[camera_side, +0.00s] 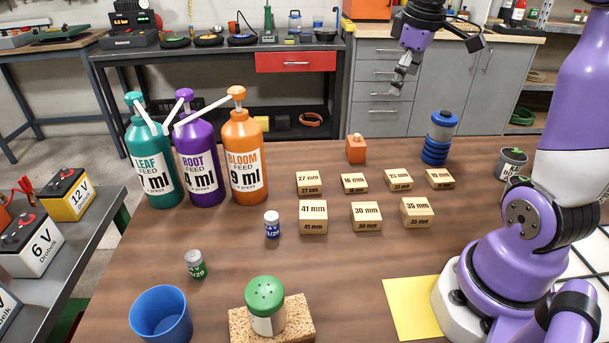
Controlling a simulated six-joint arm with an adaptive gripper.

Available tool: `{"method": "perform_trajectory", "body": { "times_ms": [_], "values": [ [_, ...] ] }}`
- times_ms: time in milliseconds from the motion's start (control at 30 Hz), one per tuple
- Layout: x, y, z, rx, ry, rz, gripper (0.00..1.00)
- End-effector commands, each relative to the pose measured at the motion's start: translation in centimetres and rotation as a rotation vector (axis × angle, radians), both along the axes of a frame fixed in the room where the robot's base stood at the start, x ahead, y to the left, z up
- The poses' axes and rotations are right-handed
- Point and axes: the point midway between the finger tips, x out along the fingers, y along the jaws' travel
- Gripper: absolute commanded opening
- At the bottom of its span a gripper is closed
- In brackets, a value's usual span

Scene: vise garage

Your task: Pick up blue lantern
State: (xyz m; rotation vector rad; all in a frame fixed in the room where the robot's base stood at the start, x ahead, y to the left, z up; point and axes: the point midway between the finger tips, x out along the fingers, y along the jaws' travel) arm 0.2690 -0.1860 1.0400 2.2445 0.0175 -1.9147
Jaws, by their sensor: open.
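A blue lantern (439,138) stands upright at the back right of the wooden table. My gripper (397,88) hangs in the air at the upper middle of the picture, above and left of the lantern in the view. It is open and empty, and apart from the lantern. Its fingers are small here, seen against the grey cabinet.
An orange block-like item (356,148) stands left of the lantern, and a grey cup (512,162) to its right. Several wooden blocks (398,180) sit in front. Tall pump bottles (196,160) stand at left. A blue cup (160,316) and green-topped shaker (265,305) are near the front.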

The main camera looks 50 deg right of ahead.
Motion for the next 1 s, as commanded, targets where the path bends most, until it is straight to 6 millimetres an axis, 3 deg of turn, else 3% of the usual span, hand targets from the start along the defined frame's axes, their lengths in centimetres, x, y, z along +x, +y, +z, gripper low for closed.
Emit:
{"method": "perform_trajectory", "body": {
  "times_ms": [33,133,200,333,567,1000],
  "values": [
    [-0.3,-3.3,-0.7,0.012,0.041,-0.002,1.0],
    [-1.7,-8.7,-2.0,0.04,0.105,0.034,1.0],
    [-3.1,-11.7,-3.1,0.063,0.134,0.056,1.0],
    [-5.2,-15.0,-4.5,0.095,0.164,0.089,1.0],
    [-6.2,-16.2,-7.2,0.113,0.176,0.109,1.0],
    [-5.2,-16.0,-12.7,0.111,0.175,0.111,1.0]
  ]
}}
